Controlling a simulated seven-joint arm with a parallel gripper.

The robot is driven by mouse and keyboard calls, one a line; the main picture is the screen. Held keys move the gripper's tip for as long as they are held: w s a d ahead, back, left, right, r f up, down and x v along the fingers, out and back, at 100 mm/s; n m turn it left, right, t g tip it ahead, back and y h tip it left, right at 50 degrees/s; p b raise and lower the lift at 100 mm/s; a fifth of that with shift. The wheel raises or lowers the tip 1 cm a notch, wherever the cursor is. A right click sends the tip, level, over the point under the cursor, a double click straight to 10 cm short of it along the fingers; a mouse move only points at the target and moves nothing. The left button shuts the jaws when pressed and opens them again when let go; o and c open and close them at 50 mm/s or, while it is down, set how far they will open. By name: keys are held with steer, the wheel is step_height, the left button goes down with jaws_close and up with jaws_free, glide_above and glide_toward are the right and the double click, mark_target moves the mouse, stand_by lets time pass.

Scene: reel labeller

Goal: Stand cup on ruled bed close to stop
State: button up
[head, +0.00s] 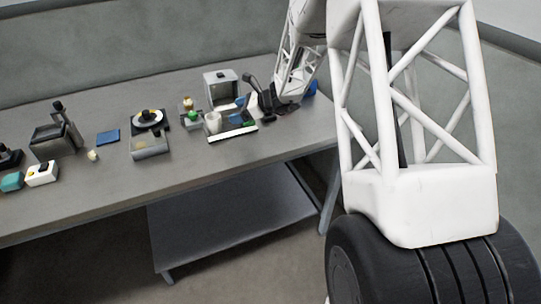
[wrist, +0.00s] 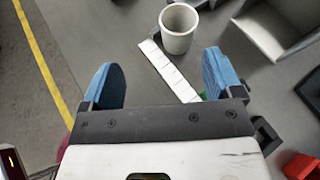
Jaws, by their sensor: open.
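A white cup (head: 213,122) stands upright in the machine area at the right of the table. In the wrist view the cup (wrist: 178,30) is beyond my fingertips, beside the far end of a white ruled strip (wrist: 166,68). The strip, part of the ruled bed, also shows in the head view (head: 232,134). I cannot tell whether the cup rests on the bed. My gripper (wrist: 165,80) is open, its two blue fingers apart and empty. A green piece (wrist: 204,95) at the strip's near end, perhaps the stop, is partly hidden by the right finger.
A grey open-fronted box (head: 221,88) stands behind the cup; it is at the wrist view's upper right. A small device with a green knob (head: 193,115) is left of the cup. A reel device (head: 149,135) and a blue pad (head: 108,137) sit further left. A red block (wrist: 300,166) is at lower right.

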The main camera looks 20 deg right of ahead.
steer(key=s+a+r+n+g+h, duration=0.1)
steer(key=s+a+r+n+g, duration=0.2)
steer(key=s, duration=0.4)
steer(key=s+a+r+n+h, duration=0.1)
steer(key=s+a+r+n, duration=0.2)
steer(key=s+r+n, duration=0.3)
steer(key=s+a+r+n+g+h, duration=0.1)
steer(key=s+a+r+n+g, duration=0.15)
steer(key=s, duration=0.55)
steer(key=s+d+r+n+h, duration=0.1)
steer(key=s+n+h, duration=0.3)
steer(key=s, duration=0.9)
steer(key=s+d+r+n+h, duration=0.1)
steer(key=s+r+n+h, duration=0.2)
steer(key=s+n, duration=0.5)
steer(key=s+t+h, duration=0.1)
steer(key=s, duration=0.3)
steer(key=shift+s, duration=0.4)
